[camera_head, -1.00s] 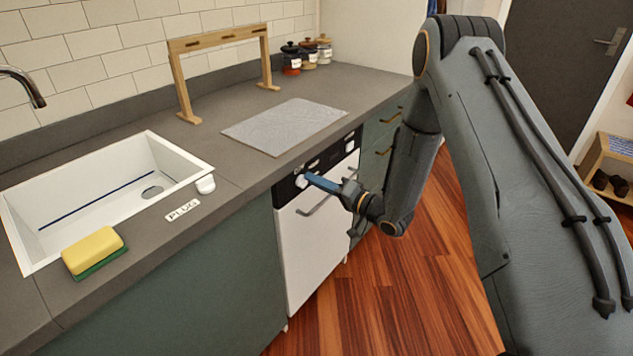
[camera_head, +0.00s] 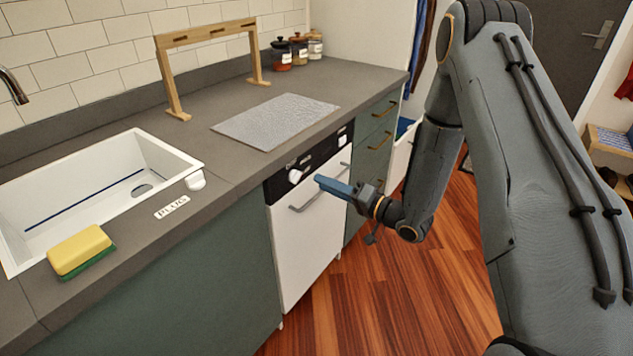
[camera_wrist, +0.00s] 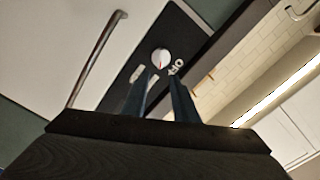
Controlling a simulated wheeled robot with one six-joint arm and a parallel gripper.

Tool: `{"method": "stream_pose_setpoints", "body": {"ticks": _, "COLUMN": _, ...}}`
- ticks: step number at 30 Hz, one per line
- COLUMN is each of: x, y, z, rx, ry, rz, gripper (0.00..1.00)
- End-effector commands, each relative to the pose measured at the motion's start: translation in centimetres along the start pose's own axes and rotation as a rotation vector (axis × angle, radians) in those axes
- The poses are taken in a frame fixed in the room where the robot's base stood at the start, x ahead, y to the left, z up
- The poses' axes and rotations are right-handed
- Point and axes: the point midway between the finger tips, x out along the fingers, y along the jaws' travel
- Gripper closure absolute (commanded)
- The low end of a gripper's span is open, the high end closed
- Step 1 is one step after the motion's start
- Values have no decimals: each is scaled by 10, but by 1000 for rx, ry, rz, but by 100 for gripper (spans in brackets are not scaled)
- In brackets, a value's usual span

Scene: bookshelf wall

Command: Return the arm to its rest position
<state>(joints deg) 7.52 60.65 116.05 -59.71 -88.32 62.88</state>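My gripper (camera_head: 322,181) is in front of the white dishwasher (camera_head: 312,240), right of its round white knob (camera_head: 295,176) and apart from it. The arm reaches in from the right, bent at the elbow. In the wrist view, the two blue fingers (camera_wrist: 160,82) stand apart with nothing between them. In the head view, the fingers overlap and look like one.
The dishwasher handle (camera_head: 318,190) is close to my fingers. Above is the grey counter (camera_head: 225,165) with a sink (camera_head: 90,190), a sponge (camera_head: 80,250), a mat (camera_head: 275,121), a wooden frame (camera_head: 205,33) and jars (camera_head: 299,48). Wooden floor (camera_head: 385,300) lies open below the gripper.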

Motion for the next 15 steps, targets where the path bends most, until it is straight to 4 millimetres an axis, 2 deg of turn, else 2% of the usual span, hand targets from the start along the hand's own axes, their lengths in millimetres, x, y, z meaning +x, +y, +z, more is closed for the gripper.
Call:
{"method": "stream_pose_setpoints", "body": {"ticks": 4, "x": -10, "y": 0, "z": 0, "rx": -1, "ry": 1, "rz": 0, "gripper": 73}}
{"method": "stream_pose_setpoints", "body": {"ticks": 15, "x": -11, "y": 0, "z": 0, "rx": 0, "ry": 0, "rz": 0, "gripper": 73}}
